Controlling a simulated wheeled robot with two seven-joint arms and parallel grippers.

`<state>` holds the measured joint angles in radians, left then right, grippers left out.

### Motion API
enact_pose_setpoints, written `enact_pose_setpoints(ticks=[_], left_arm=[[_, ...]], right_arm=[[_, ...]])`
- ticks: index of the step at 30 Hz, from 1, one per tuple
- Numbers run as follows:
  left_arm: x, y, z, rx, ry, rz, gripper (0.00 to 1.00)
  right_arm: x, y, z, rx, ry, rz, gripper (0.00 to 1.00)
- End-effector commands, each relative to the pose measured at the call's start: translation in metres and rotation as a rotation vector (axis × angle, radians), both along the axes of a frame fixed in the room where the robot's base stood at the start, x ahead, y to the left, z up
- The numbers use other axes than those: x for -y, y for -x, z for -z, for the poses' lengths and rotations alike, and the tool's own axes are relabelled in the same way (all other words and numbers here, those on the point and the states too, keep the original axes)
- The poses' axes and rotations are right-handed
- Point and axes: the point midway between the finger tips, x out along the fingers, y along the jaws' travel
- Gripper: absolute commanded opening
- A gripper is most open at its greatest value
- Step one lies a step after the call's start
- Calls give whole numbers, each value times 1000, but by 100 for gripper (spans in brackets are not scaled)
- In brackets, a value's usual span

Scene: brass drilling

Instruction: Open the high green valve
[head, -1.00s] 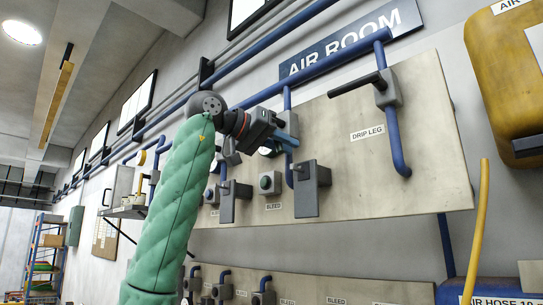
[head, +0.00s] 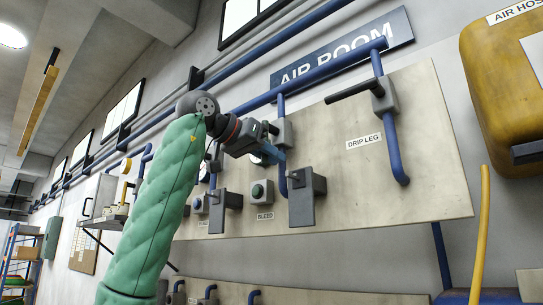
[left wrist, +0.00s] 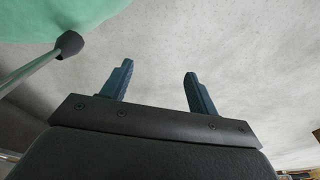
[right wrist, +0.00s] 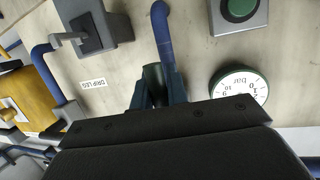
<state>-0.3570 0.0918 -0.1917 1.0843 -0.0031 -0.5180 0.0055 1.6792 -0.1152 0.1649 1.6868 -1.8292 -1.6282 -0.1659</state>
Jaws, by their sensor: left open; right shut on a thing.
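My right gripper (head: 272,153) is at the wall panel, in front of a blue vertical pipe with a grey valve body (head: 285,132). In the right wrist view its fingers (right wrist: 156,92) are shut on a dark green handle (right wrist: 153,74), which lies in line with the blue pipe (right wrist: 162,30). The fingers hide most of the handle. My left gripper shows only in the left wrist view (left wrist: 158,85); it is open and empty, before a plain pale wall.
A drip leg valve with a black lever (head: 354,92) is on the panel (head: 430,150) to the right. A round gauge (right wrist: 238,88) sits close beside the right gripper.

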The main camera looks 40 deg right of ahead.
Motion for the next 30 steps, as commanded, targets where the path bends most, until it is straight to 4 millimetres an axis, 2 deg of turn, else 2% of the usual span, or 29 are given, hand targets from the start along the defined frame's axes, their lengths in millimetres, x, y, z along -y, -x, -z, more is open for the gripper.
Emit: enact_pose_setpoints(ticks=[5, 6, 9, 17, 22, 24, 30], left_arm=[[0, 0, 0, 0, 0, 0, 60], [0, 0, 0, 0, 0, 0, 60], [0, 0, 0, 0, 0, 1, 60], [1, -2, 0, 1, 0, 1, 60], [1, -2, 3, -9, -1, 0, 60], [9, -11, -8, -4, 6, -1, 60], [18, -21, -26, -20, 13, -7, 60]], right_arm=[[0, -1, 1, -1, -2, 0, 0], [0, -1, 1, -1, -2, 0, 19], [0, -1, 1, -1, -1, 0, 37], [0, 0, 0, -1, 0, 0, 37], [-7, -2, -1, -2, 0, -1, 37], [-14, -3, -2, -1, 0, -2, 37], [-41, -6, -8, -1, 1, -2, 37]])
